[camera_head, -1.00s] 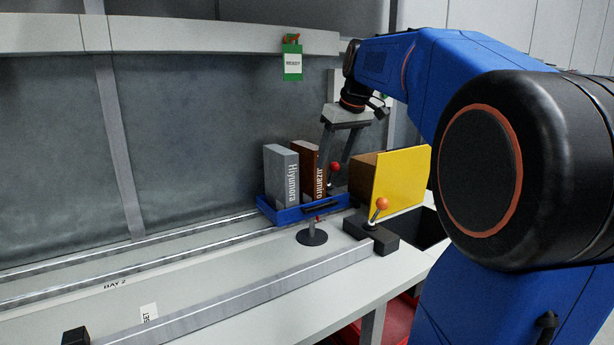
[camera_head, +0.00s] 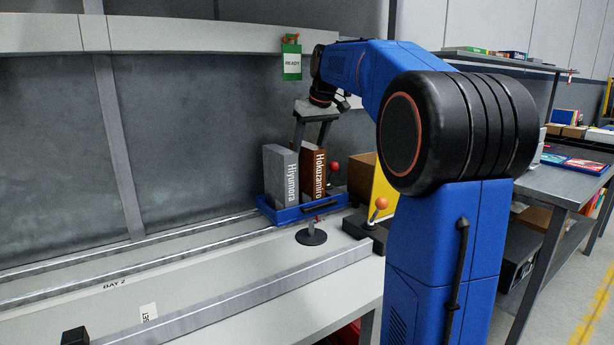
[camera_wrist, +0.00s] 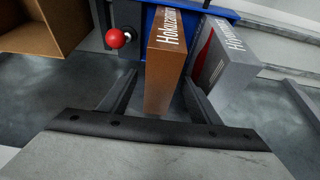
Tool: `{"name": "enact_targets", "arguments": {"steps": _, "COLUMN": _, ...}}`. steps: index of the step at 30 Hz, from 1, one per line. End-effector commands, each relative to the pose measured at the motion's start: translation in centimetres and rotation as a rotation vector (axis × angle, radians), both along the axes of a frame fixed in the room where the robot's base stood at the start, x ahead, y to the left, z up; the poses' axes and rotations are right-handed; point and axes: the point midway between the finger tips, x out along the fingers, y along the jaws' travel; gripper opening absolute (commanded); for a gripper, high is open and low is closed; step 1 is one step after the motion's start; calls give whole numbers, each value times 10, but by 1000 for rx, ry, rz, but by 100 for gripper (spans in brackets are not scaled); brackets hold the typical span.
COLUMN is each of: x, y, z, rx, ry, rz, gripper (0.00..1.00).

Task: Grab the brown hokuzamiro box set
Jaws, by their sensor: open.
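The brown Hokuzamiro box set (camera_head: 313,172) stands upright in a blue tray (camera_head: 290,214), beside a grey Hiyumora box (camera_head: 280,175). My gripper (camera_head: 310,146) is open and points down over the brown box. In the wrist view the brown box (camera_wrist: 163,80) lies between the two spread fingers of my gripper (camera_wrist: 161,80). A gap shows between the left finger and the box. The right finger is close to the brown box, on the side of the grey box (camera_wrist: 225,60); whether it touches either box I cannot tell.
A red ball knob (camera_head: 334,167) stands just right of the brown box. An orange-knobbed lever (camera_head: 381,204) and a yellow panel (camera_head: 385,190) are farther right. A green READY tag (camera_head: 292,62) hangs above. The rails (camera_head: 140,255) to the left are clear.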

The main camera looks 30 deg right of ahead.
Motion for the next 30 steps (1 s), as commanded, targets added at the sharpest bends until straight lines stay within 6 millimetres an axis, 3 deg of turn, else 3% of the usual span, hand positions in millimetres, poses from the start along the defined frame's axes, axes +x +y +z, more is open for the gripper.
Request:
{"name": "enact_targets", "arguments": {"steps": 13, "x": 24, "y": 1, "z": -45, "rx": 1, "ry": 2, "rz": 0, "gripper": 57}}
{"name": "enact_targets", "arguments": {"steps": 30, "x": 25, "y": 1, "z": -48, "rx": 0, "ry": 0, "rz": 0, "gripper": 57}}
